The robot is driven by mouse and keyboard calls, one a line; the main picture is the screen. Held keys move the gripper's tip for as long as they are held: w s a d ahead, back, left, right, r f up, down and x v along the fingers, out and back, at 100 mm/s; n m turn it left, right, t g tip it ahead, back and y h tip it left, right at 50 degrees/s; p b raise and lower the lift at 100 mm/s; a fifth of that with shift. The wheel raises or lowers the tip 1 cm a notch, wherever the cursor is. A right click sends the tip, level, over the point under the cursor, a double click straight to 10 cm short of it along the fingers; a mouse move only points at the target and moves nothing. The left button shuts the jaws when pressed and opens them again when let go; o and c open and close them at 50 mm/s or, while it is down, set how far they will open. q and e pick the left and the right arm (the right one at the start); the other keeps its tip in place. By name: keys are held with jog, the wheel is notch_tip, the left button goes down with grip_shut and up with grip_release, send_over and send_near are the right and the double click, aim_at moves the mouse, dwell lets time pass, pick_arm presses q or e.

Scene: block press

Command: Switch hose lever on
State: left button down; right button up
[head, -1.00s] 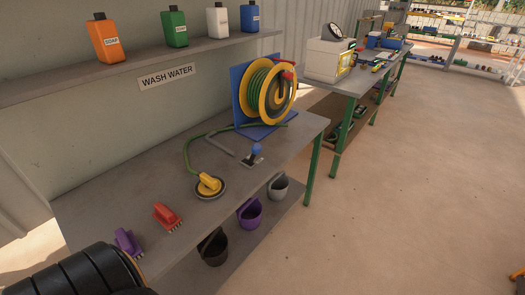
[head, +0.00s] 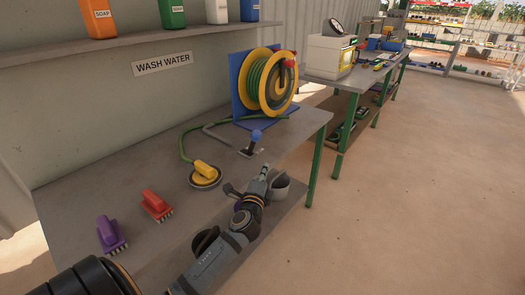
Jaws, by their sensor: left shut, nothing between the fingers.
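The hose lever (head: 256,136) is a short stick with a blue ball knob on a small grey base, near the front edge of the bench (head: 120,180). It stands roughly upright, leaning slightly right. A green hose (head: 184,145) runs behind it from the yellow hose reel (head: 292,95) to a yellow-topped round nozzle head (head: 205,174). My left gripper (head: 265,169) is shut and empty, just off the front edge, below and slightly right of the lever, and apart from it. My right gripper is not in view.
A red brush (head: 156,204) and a purple brush (head: 110,233) lie at the bench's left. Soap bottles (head: 98,18) stand on the shelf above. The bench right of the lever is clear.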

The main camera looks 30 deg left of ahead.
aim_at(253, 144)
pick_arm(q)
jog(key=shift+d+r+m+t, duration=0.15)
jog(key=shift+r+m+t, duration=0.15)
jog(key=shift+r, duration=0.6)
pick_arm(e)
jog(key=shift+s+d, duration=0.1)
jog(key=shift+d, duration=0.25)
pick_arm(q)
jog(key=shift+w, duration=0.15)
jog(key=w+a+r+p, duration=0.1)
jog(key=w+a, duration=0.6)
jog(key=w, duration=0.1)
jog(key=shift+w+a+r, duration=0.2)
jog(key=shift+w, duration=0.2)
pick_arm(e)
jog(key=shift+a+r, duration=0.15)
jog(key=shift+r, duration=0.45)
